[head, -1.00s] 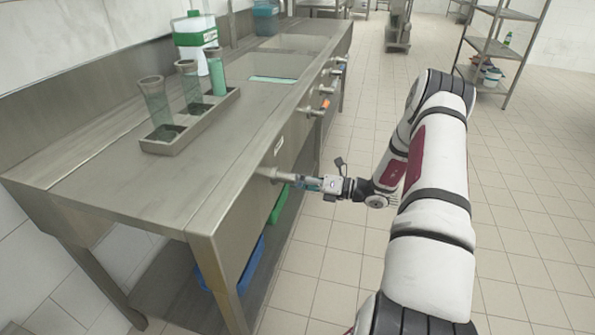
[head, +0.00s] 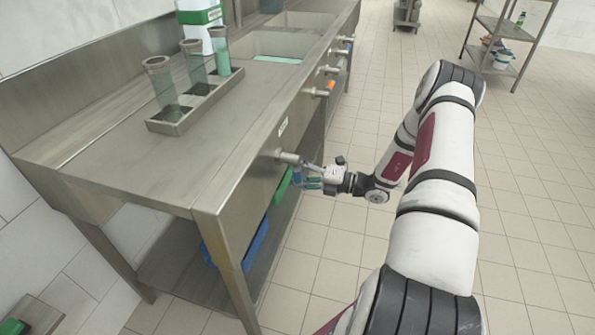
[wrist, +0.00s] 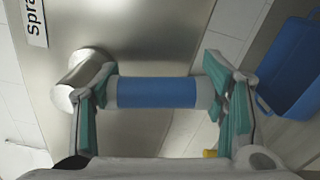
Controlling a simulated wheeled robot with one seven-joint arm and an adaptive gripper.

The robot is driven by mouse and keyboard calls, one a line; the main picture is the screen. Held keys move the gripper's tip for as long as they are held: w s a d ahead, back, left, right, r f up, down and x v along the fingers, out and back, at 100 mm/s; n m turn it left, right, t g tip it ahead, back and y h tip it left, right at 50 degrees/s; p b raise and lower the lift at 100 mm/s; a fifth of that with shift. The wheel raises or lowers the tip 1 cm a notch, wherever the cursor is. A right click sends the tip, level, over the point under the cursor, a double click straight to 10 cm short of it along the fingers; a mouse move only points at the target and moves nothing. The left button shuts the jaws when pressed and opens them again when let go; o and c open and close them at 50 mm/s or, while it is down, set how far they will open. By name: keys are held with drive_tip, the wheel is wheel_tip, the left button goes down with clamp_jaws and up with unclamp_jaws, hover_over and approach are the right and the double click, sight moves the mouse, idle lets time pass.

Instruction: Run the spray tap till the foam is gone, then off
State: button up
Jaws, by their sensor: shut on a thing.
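The spray tap (head: 287,157) sticks out of the steel counter front, under a small label (head: 283,126). In the wrist view, the label (wrist: 35,20) reads "Spra", cut off by the frame edge. The tap's metal stem (wrist: 78,85) and its blue-sleeved handle (wrist: 156,92) show there. My gripper (head: 308,180) is at the tap, slightly below its stem; in the wrist view its green-padded fingers (wrist: 165,108) are at both ends of the handle, shut on it. A pale green patch (head: 277,60) lies in the near sink; I cannot tell whether it is foam. No spray is visible.
A tray (head: 185,126) with several tall tubes stands on the counter (head: 130,150), near a white and green container (head: 200,30). More taps (head: 318,93) line the front. A blue bin (head: 240,250) is below.

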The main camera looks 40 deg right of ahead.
drive_tip(key=o, duration=1.7)
drive_tip(key=v, duration=1.2)
